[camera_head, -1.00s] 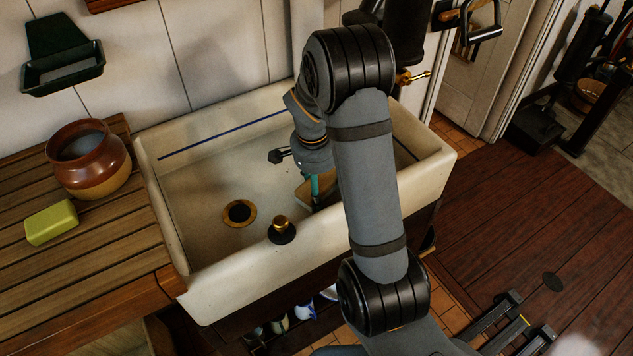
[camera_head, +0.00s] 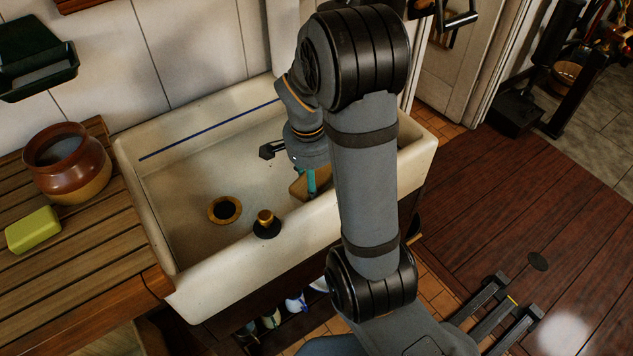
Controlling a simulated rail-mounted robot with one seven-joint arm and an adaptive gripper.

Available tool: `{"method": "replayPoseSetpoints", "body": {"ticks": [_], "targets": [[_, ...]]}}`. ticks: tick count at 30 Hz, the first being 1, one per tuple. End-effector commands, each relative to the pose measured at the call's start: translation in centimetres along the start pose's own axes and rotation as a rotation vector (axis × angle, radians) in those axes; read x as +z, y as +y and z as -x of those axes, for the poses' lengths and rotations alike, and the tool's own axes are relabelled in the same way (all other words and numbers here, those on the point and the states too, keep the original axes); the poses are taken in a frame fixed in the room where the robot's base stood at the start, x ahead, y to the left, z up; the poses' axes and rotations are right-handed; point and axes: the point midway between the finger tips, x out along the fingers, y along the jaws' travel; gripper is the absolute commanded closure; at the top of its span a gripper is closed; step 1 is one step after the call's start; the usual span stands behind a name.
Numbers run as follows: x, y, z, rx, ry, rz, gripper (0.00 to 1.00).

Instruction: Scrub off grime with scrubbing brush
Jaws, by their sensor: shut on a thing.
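The white sink (camera_head: 190,285) fills the middle of the view, with a brass-ringed drain (camera_head: 225,209) in its floor. My gripper (camera_head: 312,186) reaches down into the right part of the basin, with a teal part showing at its end. It is shut on a tan, wood-coloured block (camera_head: 297,188), which looks like the scrubbing brush. My arm hides much of the brush and the sink's right side. I cannot tell whether the bristles touch the basin. No distinct patch of grime can be made out on the visible basin floor.
A black and brass knob (camera_head: 265,222) stands near the sink's front edge. A brown pot (camera_head: 68,163) and a yellow-green soap bar (camera_head: 34,230) sit on the slatted wooden counter (camera_head: 110,235) at left. A dark green wall holder (camera_head: 36,60) hangs above.

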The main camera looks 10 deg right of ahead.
Motion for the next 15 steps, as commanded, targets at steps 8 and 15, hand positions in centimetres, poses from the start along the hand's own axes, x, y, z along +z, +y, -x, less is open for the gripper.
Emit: {"method": "replayPoseSetpoints", "body": {"ticks": [8,15], "targets": [[-0.6,0.1,2.8,-0.001,0.001,-0.005,0.77],[-0.8,0.1,3.6,0.000,0.001,-0.005,0.77]]}}
